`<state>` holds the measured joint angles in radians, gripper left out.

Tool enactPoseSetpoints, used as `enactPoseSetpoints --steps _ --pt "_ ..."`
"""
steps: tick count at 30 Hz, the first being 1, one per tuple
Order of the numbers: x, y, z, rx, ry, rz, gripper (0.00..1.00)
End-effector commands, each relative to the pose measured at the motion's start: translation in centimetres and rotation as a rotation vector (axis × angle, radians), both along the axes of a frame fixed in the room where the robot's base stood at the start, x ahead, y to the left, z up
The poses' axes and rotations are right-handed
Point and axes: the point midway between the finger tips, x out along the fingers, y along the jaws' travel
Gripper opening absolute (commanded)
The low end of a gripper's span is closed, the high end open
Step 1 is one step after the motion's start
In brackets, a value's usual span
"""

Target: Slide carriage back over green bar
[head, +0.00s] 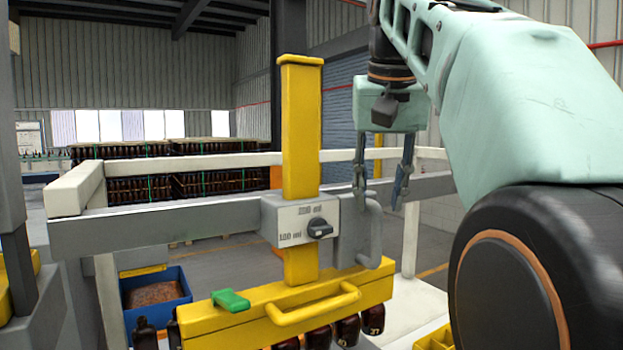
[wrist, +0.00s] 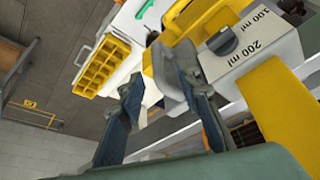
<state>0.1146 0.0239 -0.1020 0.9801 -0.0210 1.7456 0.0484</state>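The grey carriage box (head: 300,222) with a black dial and ml labels sits on the grey rail (head: 150,228), around the yellow column (head: 301,140). Its grey loop handle (head: 374,236) is on its right side. My gripper (head: 379,198) is open and empty, pointing down just above the handle. In the wrist view the handle (wrist: 160,78) shows between and beyond the fingertips (wrist: 158,80), apparently apart from them. A green tab (head: 231,300) sits on the yellow bottle head (head: 285,308).
Several brown bottles (head: 347,329) hang under the yellow head, which has a yellow front handle. A blue bin (head: 155,292) stands on the floor at left. A yellow compartment crate (wrist: 100,67) is on the white table (wrist: 125,22). Bottle pallets (head: 218,185) stand far behind.

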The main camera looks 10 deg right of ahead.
Motion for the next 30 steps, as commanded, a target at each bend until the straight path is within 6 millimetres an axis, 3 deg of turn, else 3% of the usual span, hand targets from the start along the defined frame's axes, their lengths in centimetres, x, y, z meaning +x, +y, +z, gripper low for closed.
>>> enactPoseSetpoints --steps 10,30 --pt "-0.9 0.2 2.3 0.0 0.001 0.0 0.32" --pt "-0.4 0.5 2.4 -0.004 -0.026 0.013 0.32"
